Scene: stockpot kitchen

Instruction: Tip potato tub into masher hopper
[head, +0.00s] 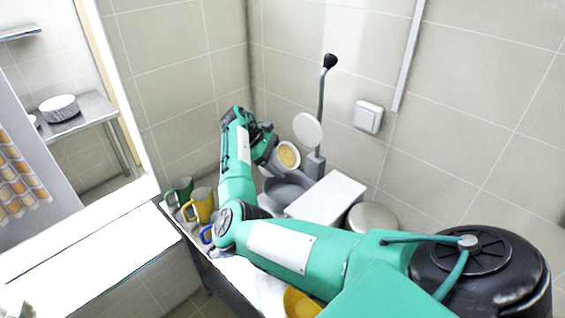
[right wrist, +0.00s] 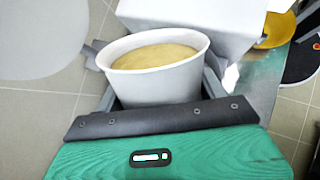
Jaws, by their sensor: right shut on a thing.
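The potato tub (head: 280,166) is a white round tub with yellow contents. My right gripper (head: 270,150) is shut on it, and the tub's open mouth faces toward the head camera, so it looks tilted. The right wrist view shows the tub (right wrist: 155,85) between the fingers of the right gripper (right wrist: 160,100), with the yellow contents still inside the rim. The masher has a grey round hopper (head: 286,191), a white body (head: 333,194) and a tall lever with a black knob (head: 329,61). The tub is above the hopper, which my arm partly hides. My left gripper is not in view.
Green (head: 180,191), yellow (head: 201,204) and blue (head: 207,234) mugs stand left of my right arm, close to it. A round lidded container (head: 372,218) stands right of the masher. A white disc (head: 307,130) is beside the lever. A tiled wall rises behind.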

